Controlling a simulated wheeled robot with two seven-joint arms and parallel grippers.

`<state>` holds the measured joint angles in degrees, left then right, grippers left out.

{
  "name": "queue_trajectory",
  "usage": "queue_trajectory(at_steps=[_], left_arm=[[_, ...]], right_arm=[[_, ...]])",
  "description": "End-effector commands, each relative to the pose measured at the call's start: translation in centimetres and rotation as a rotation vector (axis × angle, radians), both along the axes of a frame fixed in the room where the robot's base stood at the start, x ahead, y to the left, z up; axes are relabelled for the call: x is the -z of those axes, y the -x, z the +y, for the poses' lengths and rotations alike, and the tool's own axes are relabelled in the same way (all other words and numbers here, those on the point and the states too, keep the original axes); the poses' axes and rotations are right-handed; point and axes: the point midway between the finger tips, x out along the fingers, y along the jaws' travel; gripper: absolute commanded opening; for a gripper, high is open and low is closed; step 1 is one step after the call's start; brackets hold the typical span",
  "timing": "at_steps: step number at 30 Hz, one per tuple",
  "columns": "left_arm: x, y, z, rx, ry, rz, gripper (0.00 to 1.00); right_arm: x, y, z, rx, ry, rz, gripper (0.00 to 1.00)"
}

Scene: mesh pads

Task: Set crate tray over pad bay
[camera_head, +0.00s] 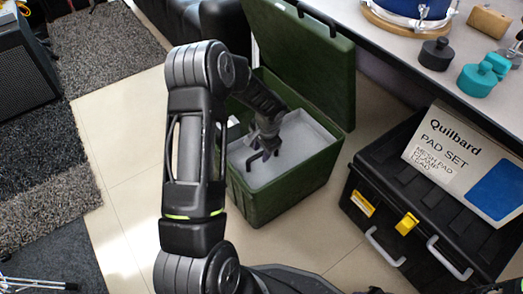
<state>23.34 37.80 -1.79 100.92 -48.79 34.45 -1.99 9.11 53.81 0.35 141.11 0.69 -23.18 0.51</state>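An open green crate (290,200) stands on the floor at the middle. A flat light-grey tray (308,150) shows inside it, below the rim. My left gripper (263,161) reaches down into the crate over the tray. Its two dark fingers look apart, with nothing clear between them. I cannot tell whether the fingertips touch the tray. My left arm hides the crate's left side and part of the tray. No bay for pads can be made out. My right gripper is not in view.
The crate's raised lid (305,60) stands behind it. At right, a black case (405,200) carries a Quilbard pad set box (462,160). A table (375,38) holds a blue drum (410,10) and weights. Tiled floor (120,150) is clear at left.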

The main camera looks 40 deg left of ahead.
Motion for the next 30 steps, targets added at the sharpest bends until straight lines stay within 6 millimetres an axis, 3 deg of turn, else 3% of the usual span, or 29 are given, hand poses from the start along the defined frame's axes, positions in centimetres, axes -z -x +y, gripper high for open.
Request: queue_trajectory(at_steps=[8, 21, 30], left_arm=[[-0.8, 0.0, -0.1, 0.0, -0.001, -0.001, 0.38], [-7.1, 0.4, -1.3, -0.001, 0.0, 0.0, 0.38], [-7.6, 0.4, -1.5, 0.0, 0.0, 0.0, 0.38]], right_arm=[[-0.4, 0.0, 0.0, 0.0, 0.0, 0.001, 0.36], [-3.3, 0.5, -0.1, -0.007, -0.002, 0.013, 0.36], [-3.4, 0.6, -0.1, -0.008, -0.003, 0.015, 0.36]])
